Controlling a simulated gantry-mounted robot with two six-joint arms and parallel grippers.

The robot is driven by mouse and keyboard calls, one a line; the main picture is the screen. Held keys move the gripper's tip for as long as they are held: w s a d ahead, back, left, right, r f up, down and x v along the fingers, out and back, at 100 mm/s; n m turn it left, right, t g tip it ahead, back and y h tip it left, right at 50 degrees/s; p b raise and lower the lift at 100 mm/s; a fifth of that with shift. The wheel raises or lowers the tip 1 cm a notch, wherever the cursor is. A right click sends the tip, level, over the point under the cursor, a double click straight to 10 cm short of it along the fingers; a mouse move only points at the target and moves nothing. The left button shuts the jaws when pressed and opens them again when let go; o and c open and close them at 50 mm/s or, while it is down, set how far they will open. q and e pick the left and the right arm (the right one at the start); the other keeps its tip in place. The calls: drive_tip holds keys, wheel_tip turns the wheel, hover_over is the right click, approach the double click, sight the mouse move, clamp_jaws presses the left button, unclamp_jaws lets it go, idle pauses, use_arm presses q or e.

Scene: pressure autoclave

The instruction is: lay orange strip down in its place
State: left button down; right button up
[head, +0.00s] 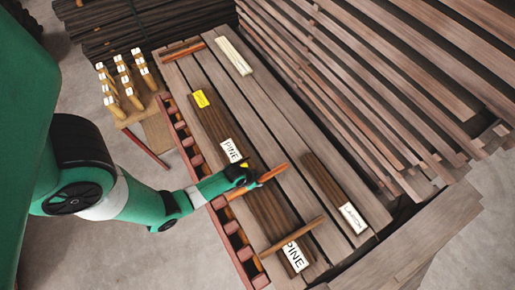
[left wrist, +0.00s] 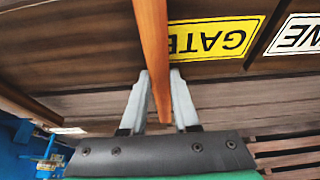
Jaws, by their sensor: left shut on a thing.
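My left gripper (head: 252,181) is shut on an orange strip (head: 273,174), which slants across the dark boards near the lower PINE label. In the left wrist view the strip (left wrist: 151,45) passes between the two pale fingers (left wrist: 160,85) of that gripper. Whether the strip touches the boards or hangs just above them I cannot tell. A second, browner strip (head: 292,236) lies across the dark board (head: 265,215) nearer the front. Another orange strip (head: 183,51) lies across the far end of the planks. My right gripper is not in view.
Pale strips (head: 234,56) and a LARCH-like labelled board (head: 325,180) lie to the right. A rack of wooden-handled stamps (head: 125,80) stands left. A slatted timber stack fills the right.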

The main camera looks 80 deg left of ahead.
use_arm(q)
drive_tip(key=c, duration=1.1)
unclamp_jaws()
drive_tip(key=shift+f, duration=0.15)
drive_tip(key=o, duration=0.4)
drive_tip(key=shift+o, duration=0.2)
drive_tip(key=shift+r, duration=0.3)
drive_tip(key=p+v, duration=0.1)
drive_tip(key=v, duration=0.1)
drive_tip(key=shift+r, duration=0.35)
drive_tip(key=s+d, duration=0.1)
drive_tip(key=s, duration=0.3)
drive_tip(key=s+d+b, duration=0.1)
drive_tip(key=s, duration=0.2)
drive_tip(key=s+d, duration=0.2)
drive_tip(key=s, duration=0.2)
drive_tip(key=shift+s+b, duration=0.3)
drive_tip(key=shift+s, duration=0.1)
